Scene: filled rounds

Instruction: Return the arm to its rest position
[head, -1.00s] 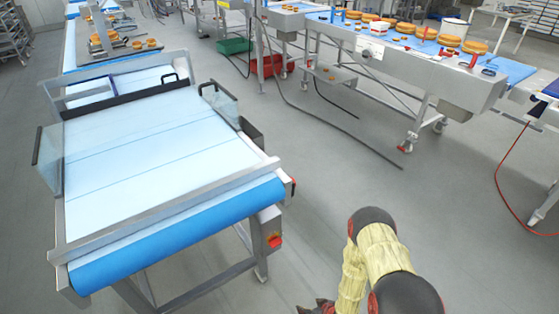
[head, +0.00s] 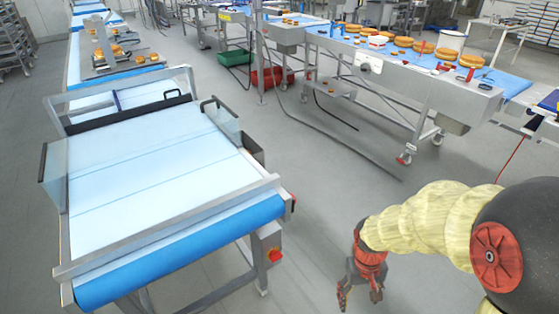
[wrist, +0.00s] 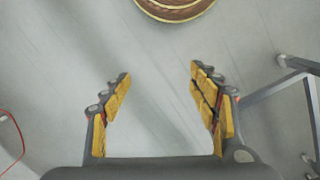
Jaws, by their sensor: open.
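My gripper (head: 360,296) hangs at the lower right of the head view, over the bare floor, to the right of the near conveyor. In the wrist view my gripper (wrist: 158,90) has its two yellow-padded fingers spread wide apart with nothing between them. My arm, in a yellowish sleeve, comes in from the right edge of the head view and bends down to the gripper.
A conveyor with a white belt and blue front roller (head: 180,254) stands at the left. A second conveyor line (head: 452,98) bearing several round filled cakes (head: 447,54) runs across the back right. Red (head: 272,77) and green (head: 236,57) crates sit on the floor. The floor between is mostly clear, with cables.

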